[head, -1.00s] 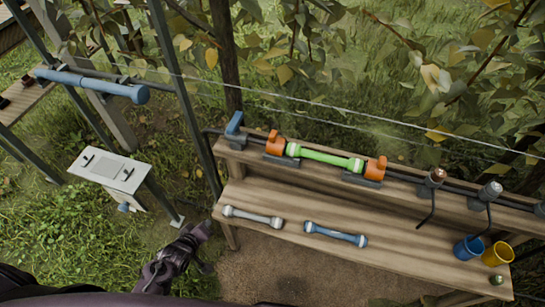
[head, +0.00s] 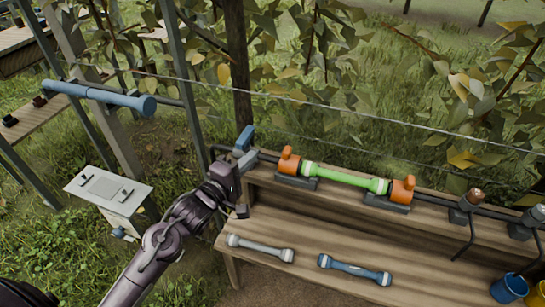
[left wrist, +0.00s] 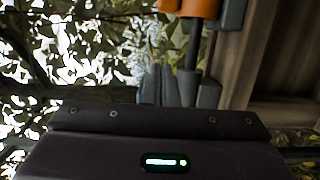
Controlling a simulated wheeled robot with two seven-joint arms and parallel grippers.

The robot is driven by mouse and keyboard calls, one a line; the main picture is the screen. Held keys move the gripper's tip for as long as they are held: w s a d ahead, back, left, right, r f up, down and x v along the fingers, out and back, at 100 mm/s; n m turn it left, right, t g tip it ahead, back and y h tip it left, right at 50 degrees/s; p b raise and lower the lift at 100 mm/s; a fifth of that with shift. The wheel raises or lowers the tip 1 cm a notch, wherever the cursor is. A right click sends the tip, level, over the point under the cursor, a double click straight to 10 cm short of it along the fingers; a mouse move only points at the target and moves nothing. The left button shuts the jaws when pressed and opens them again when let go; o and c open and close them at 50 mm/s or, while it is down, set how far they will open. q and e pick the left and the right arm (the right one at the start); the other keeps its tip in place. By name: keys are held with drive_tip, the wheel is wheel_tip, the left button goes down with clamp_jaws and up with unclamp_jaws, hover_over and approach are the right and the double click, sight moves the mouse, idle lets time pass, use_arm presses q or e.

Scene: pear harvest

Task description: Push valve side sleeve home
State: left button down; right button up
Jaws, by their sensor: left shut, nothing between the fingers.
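The valve-side sleeve is the left orange sleeve (head: 290,162), on the dark pipe at the left end of a green tube (head: 345,177). The blue valve (head: 246,138) stands to its left. My left gripper (head: 243,160) is shut and empty beside the valve, left of the sleeve with a gap between. Contact with the pipe cannot be told. The right orange sleeve (head: 402,189) is at the tube's other end. My right gripper is out of view.
A grey-white tube (head: 260,248) and a blue tube (head: 354,270) lie on the wooden bench (head: 300,228). Blue (head: 508,288) and yellow (head: 537,297) cups stand at right. A white panel (head: 108,188), a metal post and foliage surround my left arm.

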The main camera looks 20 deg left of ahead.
sight(289, 164)
use_arm(q)
drive_tip(key=x, duration=0.3)
drive_tip(key=shift+w, duration=0.25)
drive_tip(key=d, duration=0.3)
drive_tip(key=shift+w+d, duration=0.15)
drive_tip(key=shift+d, duration=0.5)
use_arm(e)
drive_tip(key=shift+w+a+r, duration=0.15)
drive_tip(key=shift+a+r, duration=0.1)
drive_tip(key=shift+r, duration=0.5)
use_arm(q)
drive_tip(key=shift+d, duration=0.35)
drive_tip(key=d+p, duration=0.1)
drive_tip(key=d, duration=0.2)
drive_tip(key=shift+d, duration=0.35)
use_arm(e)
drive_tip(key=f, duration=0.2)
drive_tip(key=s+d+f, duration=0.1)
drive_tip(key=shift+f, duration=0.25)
